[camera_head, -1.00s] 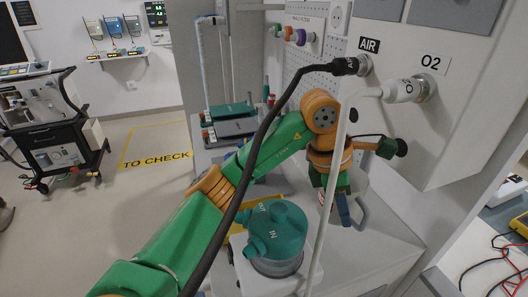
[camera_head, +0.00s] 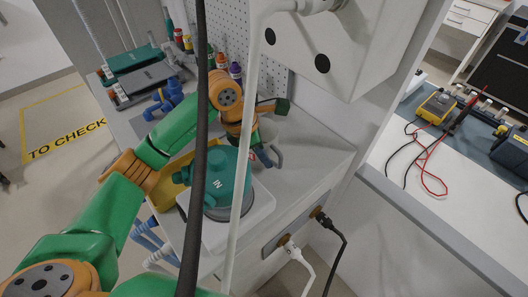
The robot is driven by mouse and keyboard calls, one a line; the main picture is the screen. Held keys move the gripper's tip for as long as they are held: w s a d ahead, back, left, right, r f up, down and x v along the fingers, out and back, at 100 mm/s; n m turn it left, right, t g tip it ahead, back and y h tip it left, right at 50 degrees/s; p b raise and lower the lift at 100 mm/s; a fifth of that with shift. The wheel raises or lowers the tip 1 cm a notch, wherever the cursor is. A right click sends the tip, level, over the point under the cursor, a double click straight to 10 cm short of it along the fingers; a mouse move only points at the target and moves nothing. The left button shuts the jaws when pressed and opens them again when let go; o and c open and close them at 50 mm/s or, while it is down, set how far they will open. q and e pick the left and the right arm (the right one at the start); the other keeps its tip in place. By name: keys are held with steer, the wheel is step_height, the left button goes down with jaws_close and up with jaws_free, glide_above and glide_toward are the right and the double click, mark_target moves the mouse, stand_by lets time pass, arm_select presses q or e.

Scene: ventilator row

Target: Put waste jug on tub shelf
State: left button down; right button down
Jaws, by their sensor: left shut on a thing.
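My left arm reaches in from the lower left. Its orange wrist is above the grey worktop, behind the teal-topped humidifier chamber. My left gripper (camera_head: 258,155) is shut on the waste jug (camera_head: 268,132), a pale jug with a grey handle. The wrist and fingers hide much of the jug, and I cannot tell whether its base touches the worktop. My right gripper is not in view. I cannot make out a tub shelf here.
The humidifier chamber (camera_head: 222,178) stands on a white base close in front of the wrist. A black hose (camera_head: 197,130) and a white hose (camera_head: 249,100) hang across the view. A white box overhangs the worktop (camera_head: 312,150). A bench with a yellow meter (camera_head: 437,106) is at right.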

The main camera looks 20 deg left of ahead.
arm_select(q)
steer(key=shift+f, duration=0.1)
steer(key=c, duration=0.9)
jaws_free()
